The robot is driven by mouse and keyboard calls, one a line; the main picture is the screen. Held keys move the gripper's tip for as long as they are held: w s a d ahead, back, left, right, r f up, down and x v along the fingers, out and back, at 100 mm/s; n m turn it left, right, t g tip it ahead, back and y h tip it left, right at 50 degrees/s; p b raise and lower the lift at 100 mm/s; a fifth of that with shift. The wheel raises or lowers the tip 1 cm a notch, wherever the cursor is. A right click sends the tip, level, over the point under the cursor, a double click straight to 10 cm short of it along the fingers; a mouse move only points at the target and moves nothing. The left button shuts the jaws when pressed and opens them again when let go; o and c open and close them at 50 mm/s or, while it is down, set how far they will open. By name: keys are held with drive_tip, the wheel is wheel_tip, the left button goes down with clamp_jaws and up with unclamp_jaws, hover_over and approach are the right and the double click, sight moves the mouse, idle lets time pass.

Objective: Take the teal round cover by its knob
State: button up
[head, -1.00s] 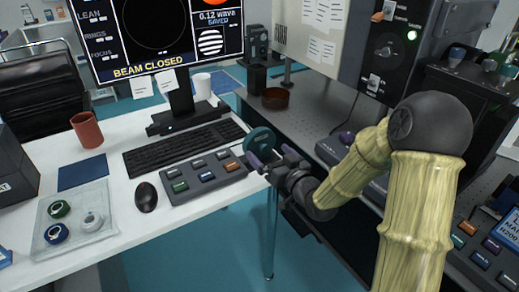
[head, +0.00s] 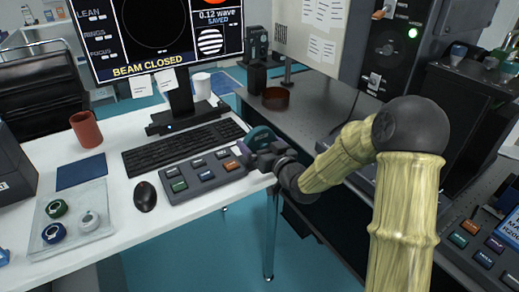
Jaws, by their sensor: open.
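The teal round cover (head: 261,134) shows as a curved teal rim just behind my gripper, near the right end of the white desk and the edge of the optical table. Its knob is hidden, and I cannot tell what the cover rests on. My gripper (head: 250,150) is open, with a purple fingertip on its left side. It overlaps the lower part of the cover in the head view, and I cannot tell whether it touches it.
A button box (head: 204,176), keyboard (head: 180,147) and mouse (head: 145,196) lie on the desk (head: 150,235). A clear tray (head: 75,238) holds small round parts. A brown round dish (head: 275,98) sits on the grey optical table (head: 315,105). Floor shows between the tables.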

sight(261, 129)
drive_tip(key=shift+c, duration=0.4)
drive_tip(key=c, duration=0.7)
drive_tip(key=shift+r, duration=0.15)
wheel_tip(261, 129, up, 10)
drive_tip(key=p, duration=0.3)
